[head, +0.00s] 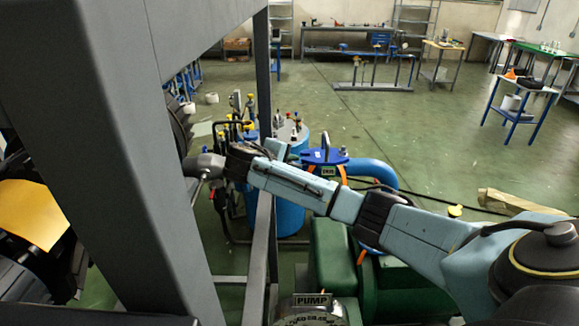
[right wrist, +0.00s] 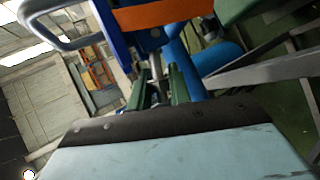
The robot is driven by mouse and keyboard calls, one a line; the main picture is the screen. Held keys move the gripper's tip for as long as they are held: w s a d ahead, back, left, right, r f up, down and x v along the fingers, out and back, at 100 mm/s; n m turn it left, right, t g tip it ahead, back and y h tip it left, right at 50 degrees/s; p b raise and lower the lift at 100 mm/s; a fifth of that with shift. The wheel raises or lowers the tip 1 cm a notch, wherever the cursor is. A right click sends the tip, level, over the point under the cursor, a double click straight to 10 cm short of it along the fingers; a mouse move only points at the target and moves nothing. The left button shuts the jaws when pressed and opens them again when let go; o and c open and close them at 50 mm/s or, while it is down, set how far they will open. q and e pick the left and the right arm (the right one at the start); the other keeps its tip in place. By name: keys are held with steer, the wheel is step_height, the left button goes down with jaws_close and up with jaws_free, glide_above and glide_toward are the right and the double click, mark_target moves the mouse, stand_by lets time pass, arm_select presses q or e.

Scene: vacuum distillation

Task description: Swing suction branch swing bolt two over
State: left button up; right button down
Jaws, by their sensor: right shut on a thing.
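A blue vessel lid (head: 325,156) with a handle, orange bands and a small label stands beyond the grey frame in the head view. A blue pipe (head: 372,172) runs off to its right. In the right wrist view the blue lid edge (right wrist: 118,45), an orange band (right wrist: 165,14) and the pale handle (right wrist: 40,40) are close ahead. My right gripper (right wrist: 155,82) is shut on a small metal bolt (right wrist: 155,66) at the lid's edge. The fingers hide much of the bolt, and I cannot tell its tilt. My left gripper is not in view.
A thick grey post (head: 120,120) and a thinner upright (head: 263,80) stand left of the lid. A green machine (head: 400,290) and a PUMP label (head: 311,300) are below my right arm. Blue cylinders (head: 290,215) stand behind. The far floor is largely clear.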

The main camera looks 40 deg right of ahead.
steer(key=shift+s+d+r+m+t+y, duration=0.15)
steer(key=shift+r+m+t+y, duration=0.45)
steer(key=shift+y, duration=0.5)
steer(key=c, duration=1.5)
jaws_free()
steer(key=shift+c, duration=0.2)
